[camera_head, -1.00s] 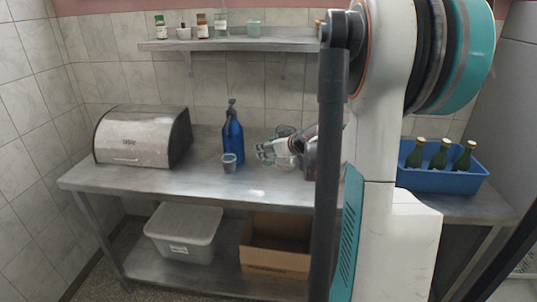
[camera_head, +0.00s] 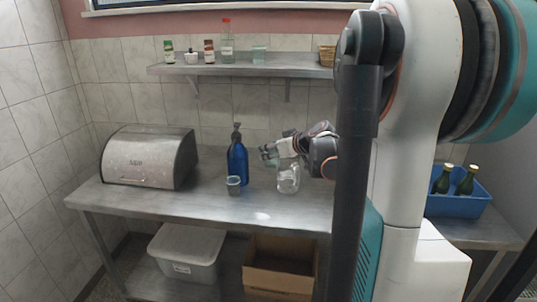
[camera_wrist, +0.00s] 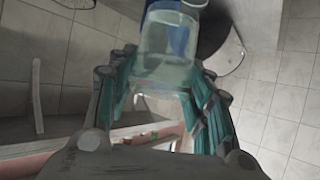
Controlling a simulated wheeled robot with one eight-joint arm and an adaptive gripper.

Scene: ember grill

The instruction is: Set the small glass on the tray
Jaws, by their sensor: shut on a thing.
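My gripper (camera_head: 271,151) is shut on a small clear, faintly greenish glass, raised above the steel worktable (camera_head: 130,204). In the wrist view the glass (camera_wrist: 166,45) sits between the two teal-padded fingers (camera_wrist: 168,76), and its far end overlaps something blue behind it. In the head view the held glass (camera_head: 268,157) is partly hidden by the fingers. A clear glass jar (camera_head: 288,181) stands on the worktable just below my gripper. I cannot make out a tray; my arm hides part of the worktable's right side.
A blue bottle (camera_head: 237,162) and a small grey cup (camera_head: 233,187) stand left of my gripper. A bread box (camera_head: 150,158) is farther left. A wall shelf (camera_head: 240,70) holds several small items. A blue crate (camera_head: 455,206) with green bottles is at right. The table's front is clear.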

